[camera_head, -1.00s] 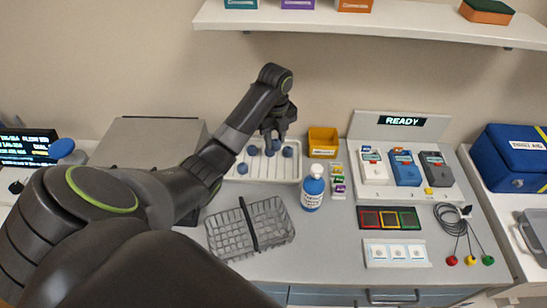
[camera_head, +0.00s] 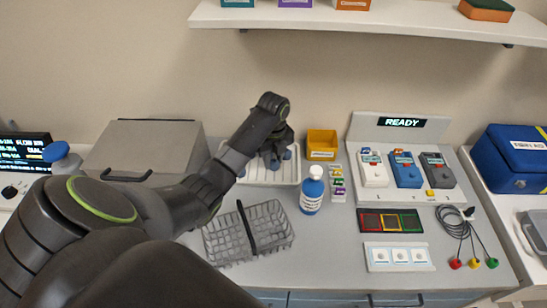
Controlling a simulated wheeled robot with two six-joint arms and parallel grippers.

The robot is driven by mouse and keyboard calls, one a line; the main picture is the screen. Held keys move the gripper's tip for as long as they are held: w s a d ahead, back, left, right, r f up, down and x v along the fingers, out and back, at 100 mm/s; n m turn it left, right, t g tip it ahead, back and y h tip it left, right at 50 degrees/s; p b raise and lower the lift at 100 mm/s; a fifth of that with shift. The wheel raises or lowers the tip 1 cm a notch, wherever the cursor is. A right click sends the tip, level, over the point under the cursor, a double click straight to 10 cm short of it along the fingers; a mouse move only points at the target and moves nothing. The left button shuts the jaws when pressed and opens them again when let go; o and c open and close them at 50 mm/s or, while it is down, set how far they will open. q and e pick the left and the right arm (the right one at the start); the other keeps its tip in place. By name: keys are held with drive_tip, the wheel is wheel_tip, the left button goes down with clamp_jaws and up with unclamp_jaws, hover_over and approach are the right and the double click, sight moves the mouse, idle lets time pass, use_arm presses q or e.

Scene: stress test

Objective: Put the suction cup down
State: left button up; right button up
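The suction cups look like small blue round knobs in a white tray (camera_head: 270,184) on the counter. One blue suction cup (camera_head: 287,154) shows at the right side of my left gripper, and another (camera_head: 241,172) shows at the tray's left, partly behind my arm. My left gripper (camera_head: 273,160) points down, low over the tray. Its fingers are dark and small here, and a bit of blue shows at their tips. I cannot tell whether they grip a cup or only stand among the cups. My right gripper is out of view.
A yellow bin (camera_head: 321,145) stands right of the tray. A blue-labelled bottle (camera_head: 312,190) and a grey wire basket (camera_head: 248,233) stand in front. A grey box (camera_head: 145,150) is at the left, and a shelf (camera_head: 370,22) hangs above. Bare counter lies right of the basket.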

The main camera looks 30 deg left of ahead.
sight(274, 160)
use_arm(q)
drive_tip(key=o, duration=0.4)
drive_tip(key=shift+r, duration=0.25)
wheel_tip(274, 160, up, 4)
drive_tip(key=shift+r+b, duration=0.1)
drive_tip(key=shift+b, duration=0.4)
wheel_tip(274, 160, up, 8)
drive_tip(key=p, duration=0.7)
drive_tip(key=shift+f, duration=0.25)
